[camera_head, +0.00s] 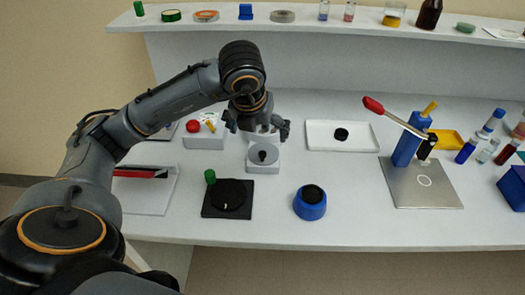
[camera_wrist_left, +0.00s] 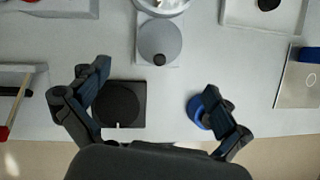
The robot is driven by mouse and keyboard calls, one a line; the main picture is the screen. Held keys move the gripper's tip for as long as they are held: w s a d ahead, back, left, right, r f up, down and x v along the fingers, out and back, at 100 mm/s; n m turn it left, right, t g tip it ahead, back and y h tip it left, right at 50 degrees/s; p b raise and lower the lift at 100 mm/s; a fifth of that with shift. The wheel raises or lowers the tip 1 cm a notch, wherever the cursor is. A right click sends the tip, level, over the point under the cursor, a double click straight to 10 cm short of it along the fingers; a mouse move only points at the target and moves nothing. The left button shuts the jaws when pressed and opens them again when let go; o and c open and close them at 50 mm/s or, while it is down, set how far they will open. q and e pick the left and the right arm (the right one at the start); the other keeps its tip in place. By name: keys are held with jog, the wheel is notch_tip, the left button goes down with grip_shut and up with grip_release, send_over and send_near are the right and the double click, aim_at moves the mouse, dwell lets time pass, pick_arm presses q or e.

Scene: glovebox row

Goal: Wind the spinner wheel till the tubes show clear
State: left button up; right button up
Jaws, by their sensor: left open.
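The spinner seems to be the white-based device with a grey wheel (camera_head: 262,154) and a small dark knob, near the middle of the bench. In the left wrist view the grey wheel (camera_wrist_left: 160,38) lies flat, its dark knob (camera_wrist_left: 159,59) at the near edge. A pale round part (camera_wrist_left: 163,4) behind it is cut off by the frame. My left gripper (camera_head: 258,128) is open and empty above the spinner's back part, partly hiding it. In the left wrist view its fingers (camera_wrist_left: 157,80) are spread, apart from the wheel. I cannot make out tubes in the spinner. My right gripper is not in view.
A black plate with a round disc (camera_head: 228,195) and a blue round pot (camera_head: 310,203) stand in front. A red-button box (camera_head: 204,136) is left, a white tray (camera_head: 342,136) right. A lever press (camera_head: 408,150) stands farther right. A loaded shelf (camera_head: 345,22) runs behind.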

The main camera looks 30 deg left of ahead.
pick_arm(q)
jog(key=x, duration=1)
jog(key=shift+a+f+p, duration=0.1)
jog(key=shift+f+p, duration=0.05)
jog(key=shift+p, duration=0.25)
